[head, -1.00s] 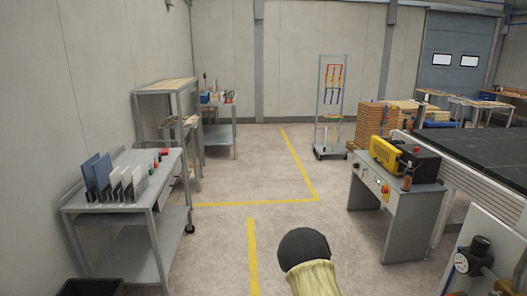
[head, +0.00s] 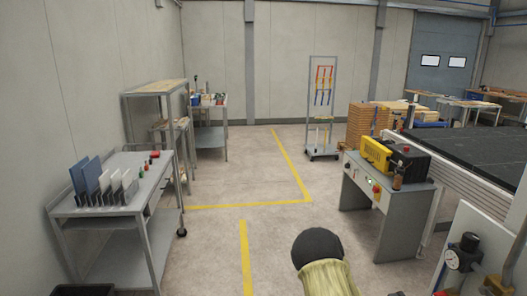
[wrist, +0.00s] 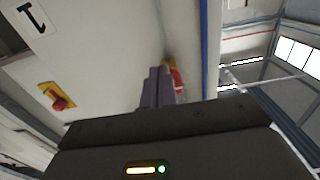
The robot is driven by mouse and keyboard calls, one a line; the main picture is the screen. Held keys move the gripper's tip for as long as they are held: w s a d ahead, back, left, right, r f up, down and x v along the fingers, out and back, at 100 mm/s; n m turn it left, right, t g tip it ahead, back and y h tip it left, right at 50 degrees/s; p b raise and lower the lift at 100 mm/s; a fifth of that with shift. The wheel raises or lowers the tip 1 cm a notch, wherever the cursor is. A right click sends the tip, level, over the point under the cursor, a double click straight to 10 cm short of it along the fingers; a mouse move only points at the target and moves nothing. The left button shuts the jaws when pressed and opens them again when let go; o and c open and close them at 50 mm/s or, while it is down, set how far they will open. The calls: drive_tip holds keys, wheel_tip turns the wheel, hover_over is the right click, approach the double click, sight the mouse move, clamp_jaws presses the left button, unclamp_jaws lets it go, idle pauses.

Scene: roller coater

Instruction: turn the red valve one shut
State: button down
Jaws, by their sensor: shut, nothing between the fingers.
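In the wrist view my gripper (wrist: 158,88) is shut, its two grey fingers together in front of a pale panel (wrist: 110,60). Just behind the fingertips is a red and yellow part (wrist: 178,82), mostly hidden; I cannot tell if it is the red valve or if the fingers touch it. A red knob on a yellow plate (wrist: 58,102) sits further left on the panel. A dark mark like a "1" (wrist: 34,17) is at upper left. In the head view the gripper is out of sight.
In the head view, a panel with a round gauge (head: 470,241) stands at lower right. A grey control desk (head: 385,195) carries a yellow and black unit (head: 378,153). A grey cart (head: 120,195) stands left. The marked floor between is open.

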drive_tip(key=shift+w+r, duration=0.1)
drive_tip(key=shift+r, duration=0.15)
idle(0.3)
drive_tip(key=shift+w+f+b, duration=0.1)
drive_tip(key=shift+w+b, duration=0.75)
drive_tip(key=shift+w, duration=0.15)
idle(0.4)
drive_tip(key=shift+w+f+b, duration=0.15)
drive_tip(key=shift+f+b, duration=0.15)
drive_tip(key=shift+b, duration=0.05)
drive_tip(key=shift+a, duration=0.15)
drive_tip(key=a, duration=0.6)
drive_tip(key=shift+s, duration=0.25)
